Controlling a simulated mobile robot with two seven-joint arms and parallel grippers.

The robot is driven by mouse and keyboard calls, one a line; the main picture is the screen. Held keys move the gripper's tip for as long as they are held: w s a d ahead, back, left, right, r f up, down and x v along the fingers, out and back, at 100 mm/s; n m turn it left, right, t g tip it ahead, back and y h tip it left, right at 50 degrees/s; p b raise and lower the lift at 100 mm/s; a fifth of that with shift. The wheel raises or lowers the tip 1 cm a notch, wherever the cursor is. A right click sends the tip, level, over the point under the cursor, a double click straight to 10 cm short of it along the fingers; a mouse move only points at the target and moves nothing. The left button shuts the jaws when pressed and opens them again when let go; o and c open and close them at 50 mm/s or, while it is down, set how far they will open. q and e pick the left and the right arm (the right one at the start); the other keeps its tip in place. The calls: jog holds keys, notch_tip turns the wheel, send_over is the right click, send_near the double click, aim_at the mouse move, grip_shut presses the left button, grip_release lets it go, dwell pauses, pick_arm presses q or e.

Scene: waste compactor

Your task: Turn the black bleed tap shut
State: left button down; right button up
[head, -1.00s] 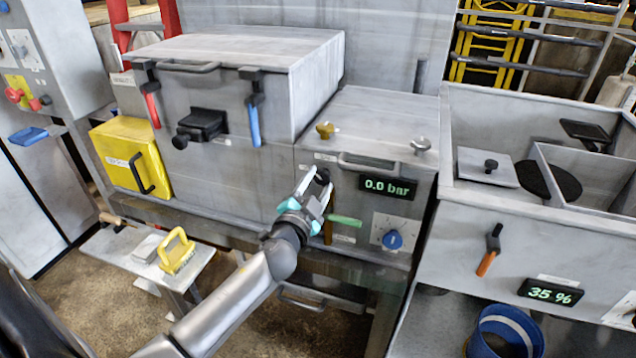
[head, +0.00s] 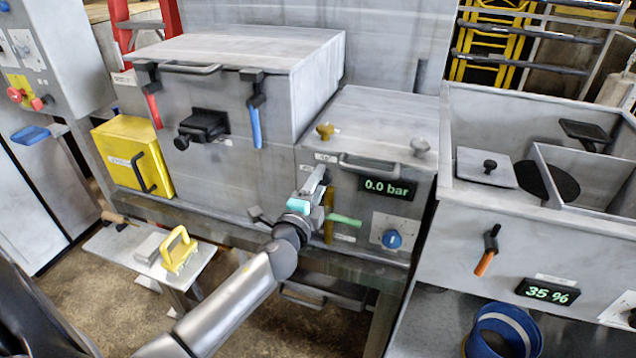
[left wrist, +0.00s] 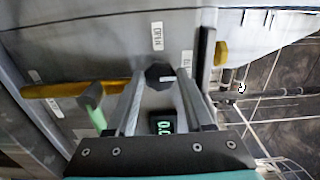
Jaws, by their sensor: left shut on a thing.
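The black bleed tap (left wrist: 159,76) shows in the left wrist view as a dark, faceted knob on the grey panel. A small label stands beside it and an OPEN label lies above it. My left gripper (left wrist: 161,82) is shut on it, with one finger on each side. In the head view my left gripper (head: 318,174) is at the front of the middle grey unit, left of the 0.0 bar display (head: 386,188). There the gripper hides the tap. My right gripper is not seen.
A green handle (head: 344,220) and a yellow handle (head: 329,222) are close beside my left gripper. A bar handle (head: 370,166) is above the display, and a blue knob (head: 392,239) is at lower right. A brass knob (head: 325,131) stands on top.

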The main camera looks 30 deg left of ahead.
pick_arm(q)
jog(key=shift+m, duration=0.3)
jog(key=shift+c, duration=1.6)
grip_release()
jog(key=shift+s, duration=0.15)
jog(key=b+v, duration=0.1)
jog(key=v, duration=1.4)
jog(key=shift+b, duration=0.35)
jog(key=shift+d, duration=0.15)
